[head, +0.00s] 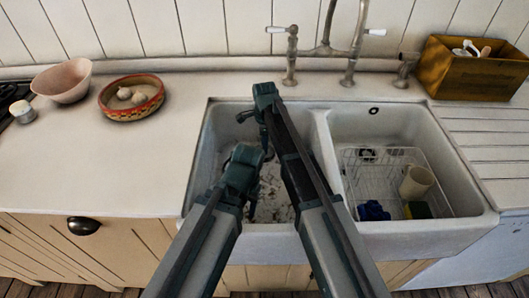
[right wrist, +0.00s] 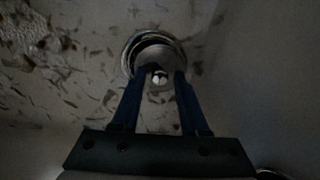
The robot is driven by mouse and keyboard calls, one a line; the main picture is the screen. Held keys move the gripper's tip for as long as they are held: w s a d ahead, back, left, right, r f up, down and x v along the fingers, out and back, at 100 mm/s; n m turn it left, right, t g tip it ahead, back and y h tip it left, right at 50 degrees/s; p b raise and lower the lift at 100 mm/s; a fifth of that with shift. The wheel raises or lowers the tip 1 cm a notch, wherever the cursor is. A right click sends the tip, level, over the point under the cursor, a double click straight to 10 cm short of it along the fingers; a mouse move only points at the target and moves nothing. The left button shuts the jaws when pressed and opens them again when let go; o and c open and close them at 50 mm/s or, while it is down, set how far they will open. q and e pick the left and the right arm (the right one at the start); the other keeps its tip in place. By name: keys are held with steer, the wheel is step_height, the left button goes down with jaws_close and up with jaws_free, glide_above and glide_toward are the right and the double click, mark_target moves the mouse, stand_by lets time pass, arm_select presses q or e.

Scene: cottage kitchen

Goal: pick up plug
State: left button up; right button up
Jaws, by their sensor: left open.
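In the right wrist view a round metal-rimmed piece (right wrist: 152,48) lies on the floor of the debris-strewn sink. It looks like the plug or the drain around it; the dark picture does not show which. A small pale spot shows between my right fingertips (right wrist: 161,74), which are apart and overlap the lower edge of the round piece. I cannot tell whether they touch it. In the head view my right gripper (head: 267,140) points down into the left basin (head: 213,150). My left gripper (head: 257,190) is open, lower and nearer, over the same basin. The arms hide the plug there.
The right basin (head: 345,125) holds a wire rack (head: 385,165), a beige cup (head: 416,182), a blue item (head: 373,210) and a sponge (head: 417,210). The tap (head: 325,50) stands behind. A patterned bowl (head: 131,113) and pink bowl (head: 62,81) sit left; a wooden box (head: 470,75) sits right.

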jaws_close()
arm_select(q)
step_height(320, 180, up, 10)
steer(key=p, duration=1)
arm_select(e)
step_height(320, 180, up, 10)
arm_select(q)
step_height(320, 180, up, 15)
steer(key=p, duration=1.5)
arm_select(e)
step_height(320, 180, up, 15)
